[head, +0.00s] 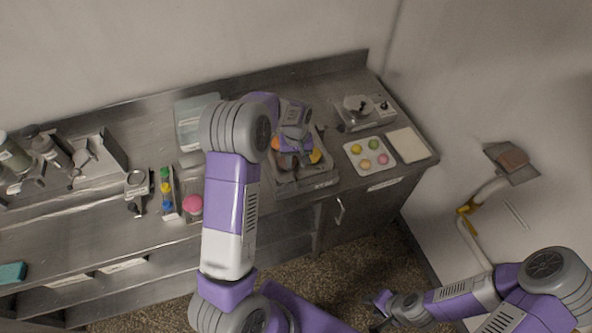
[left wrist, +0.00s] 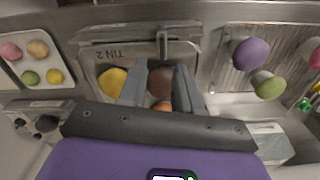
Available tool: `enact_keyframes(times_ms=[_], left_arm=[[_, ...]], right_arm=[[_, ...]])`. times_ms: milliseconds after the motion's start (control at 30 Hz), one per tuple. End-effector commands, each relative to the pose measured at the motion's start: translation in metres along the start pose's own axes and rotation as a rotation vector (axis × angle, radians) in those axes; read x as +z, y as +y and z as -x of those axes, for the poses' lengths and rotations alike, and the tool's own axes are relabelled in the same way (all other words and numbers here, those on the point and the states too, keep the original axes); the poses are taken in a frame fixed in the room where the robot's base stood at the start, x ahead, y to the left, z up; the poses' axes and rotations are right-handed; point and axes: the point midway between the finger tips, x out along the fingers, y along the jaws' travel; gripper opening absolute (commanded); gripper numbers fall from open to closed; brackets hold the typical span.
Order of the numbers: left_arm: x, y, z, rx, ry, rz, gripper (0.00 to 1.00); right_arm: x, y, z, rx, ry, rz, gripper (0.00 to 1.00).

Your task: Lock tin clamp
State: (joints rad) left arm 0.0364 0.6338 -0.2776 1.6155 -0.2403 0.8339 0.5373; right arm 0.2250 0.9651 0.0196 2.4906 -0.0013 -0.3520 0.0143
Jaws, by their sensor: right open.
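The tin (head: 322,181), a grey metal tray on the counter, shows in the left wrist view (left wrist: 100,52) with an upside-down "TIN 2" label. A clamp lever (left wrist: 163,43) stands at the middle of its labelled edge. Yellow (left wrist: 113,80), brown (left wrist: 161,79) and orange (left wrist: 162,106) round pieces lie in the tin. My left gripper (head: 292,163) is over the tin. In the wrist view its two fingers (left wrist: 160,72) are apart, with the brown piece showing between them; contact cannot be told. My right gripper (head: 379,308) is open, low and away from the counter.
A tray of coloured rounds (head: 369,157), a pale board (head: 407,145) and a scale-like device (head: 362,110) stand right of the tin. A pink round (head: 193,204) and a row of coloured pieces (head: 167,188) lie left. The wall rises behind.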

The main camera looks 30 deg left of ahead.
Motion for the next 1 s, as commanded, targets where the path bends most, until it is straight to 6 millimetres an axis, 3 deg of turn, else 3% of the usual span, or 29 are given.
enact_keyframes(times_ms=[200, 400, 733, 933, 1000], left_arm=[[0.002, -0.001, -0.037, -0.002, -0.005, -0.001, 0.33], [0.001, 0.000, -0.059, 0.000, -0.003, -0.002, 0.33], [0.001, 0.000, -0.063, 0.001, -0.001, -0.002, 0.33], [0.001, 0.000, -0.063, 0.002, -0.002, -0.002, 0.04], [0.001, 0.000, -0.063, 0.002, -0.002, -0.003, 0.00]], right_arm=[[0.000, -0.002, 0.005, 0.000, 0.001, 0.000, 0.43], [0.000, -0.003, 0.007, 0.000, 0.001, 0.000, 0.43], [0.000, -0.003, 0.008, 0.000, 0.001, 0.000, 0.43], [0.000, -0.003, 0.008, 0.000, 0.001, 0.000, 0.43], [0.000, -0.003, 0.008, 0.000, 0.001, 0.000, 0.43]])
